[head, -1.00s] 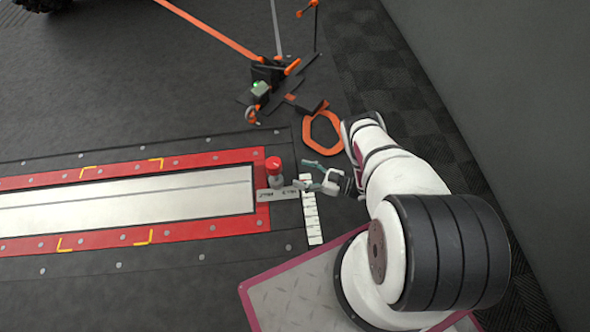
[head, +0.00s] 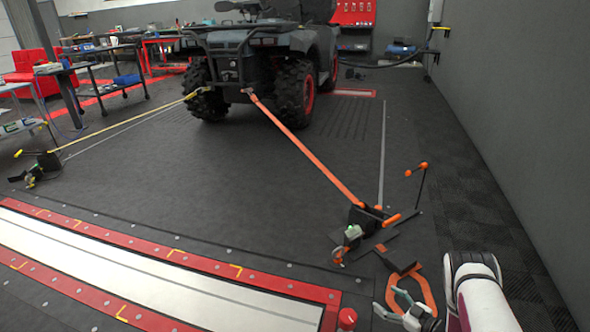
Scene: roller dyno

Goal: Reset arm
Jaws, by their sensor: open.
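My gripper (head: 392,309) is at the lower right of the head view, at the end of my white arm (head: 478,290). Its two fingers are spread apart and hold nothing. It is just right of a red-topped knob (head: 347,318) at the end of the floor roller, with a gap between them. An orange ring-shaped piece (head: 428,292) on the floor shows behind the fingers and wrist. The rest of my arm is cut off by the lower edge.
A winch-like anchor (head: 365,220) with an orange strap (head: 310,155) runs to a quad bike (head: 260,65). A grey wall (head: 510,110) stands close on the right. A red-framed roller strip (head: 150,283) fills the lower left.

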